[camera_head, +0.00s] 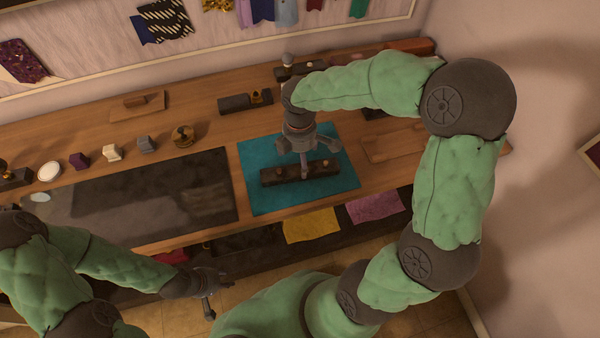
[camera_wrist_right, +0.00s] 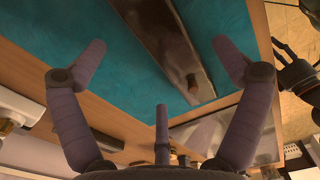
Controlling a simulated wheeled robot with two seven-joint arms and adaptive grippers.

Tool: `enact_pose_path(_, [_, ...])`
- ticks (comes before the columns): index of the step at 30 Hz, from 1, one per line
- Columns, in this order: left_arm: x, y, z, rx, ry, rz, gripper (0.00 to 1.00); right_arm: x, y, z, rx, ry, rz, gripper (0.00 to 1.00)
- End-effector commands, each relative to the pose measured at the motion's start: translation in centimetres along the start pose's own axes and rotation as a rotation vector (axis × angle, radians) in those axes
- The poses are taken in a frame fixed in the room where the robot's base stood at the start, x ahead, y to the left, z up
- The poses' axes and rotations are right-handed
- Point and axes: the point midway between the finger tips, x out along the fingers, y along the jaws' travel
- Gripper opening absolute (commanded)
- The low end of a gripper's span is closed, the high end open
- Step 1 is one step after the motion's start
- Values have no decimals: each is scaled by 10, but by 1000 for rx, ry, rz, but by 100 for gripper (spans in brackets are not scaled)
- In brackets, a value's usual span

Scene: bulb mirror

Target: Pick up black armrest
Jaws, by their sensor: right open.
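The black armrest, a long dark bar with small brass-coloured knobs (camera_head: 278,176), lies on a teal mat (camera_head: 258,150) on the wooden counter. It also shows in the right wrist view as a dark bar (camera_wrist_right: 165,38) running between my spread fingers. My right gripper (camera_head: 307,160) is open, pointing down over the armrest and hiding part of its middle; the wrist view shows the gripper (camera_wrist_right: 163,65) with nothing held. I cannot tell whether any finger touches the bar. My left gripper (camera_head: 208,290) is low in front of the counter, away from the armrest; its jaws are unclear.
Another dark bar (camera_head: 235,103) lies behind the mat. A dark glossy panel (camera_head: 150,195) covers the counter to the left. A wooden tray (camera_head: 395,145) lies right of the mat. Small blocks and a brass piece (camera_head: 183,135) stand along the left. Yellow cloth (camera_head: 310,226) is on the lower shelf.

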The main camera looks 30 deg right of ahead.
Motion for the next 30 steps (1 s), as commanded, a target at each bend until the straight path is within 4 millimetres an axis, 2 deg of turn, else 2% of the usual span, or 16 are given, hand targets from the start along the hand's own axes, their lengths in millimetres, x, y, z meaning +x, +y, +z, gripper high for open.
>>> enact_pose_path(1, [8,-3,0,0,0,0,40,11,-1,-1,-1,-1,-3,97])
enact_pose_path(6, [20,-7,-1,0,0,0,40,34,-2,-2,-1,-1,-3,97])
enact_pose_path(14, [19,-7,-1,0,0,0,40,36,-2,-2,0,0,-1,97])
enact_pose_path(15, [19,-7,-1,0,0,0,40,36,-2,-2,0,0,-1,95])
enact_pose_path(16, [19,-7,-1,0,0,0,40,36,-2,-2,0,0,-1,86])
enact_pose_path(22, [19,-7,-1,0,0,0,40,36,-2,-2,0,0,-1,30])
enact_pose_path(23, [19,-7,-1,0,0,0,40,36,-2,-2,0,0,-1,27])
enact_pose_path(30, [19,-7,-1,0,0,0,40,36,-2,-2,0,0,-1,27])
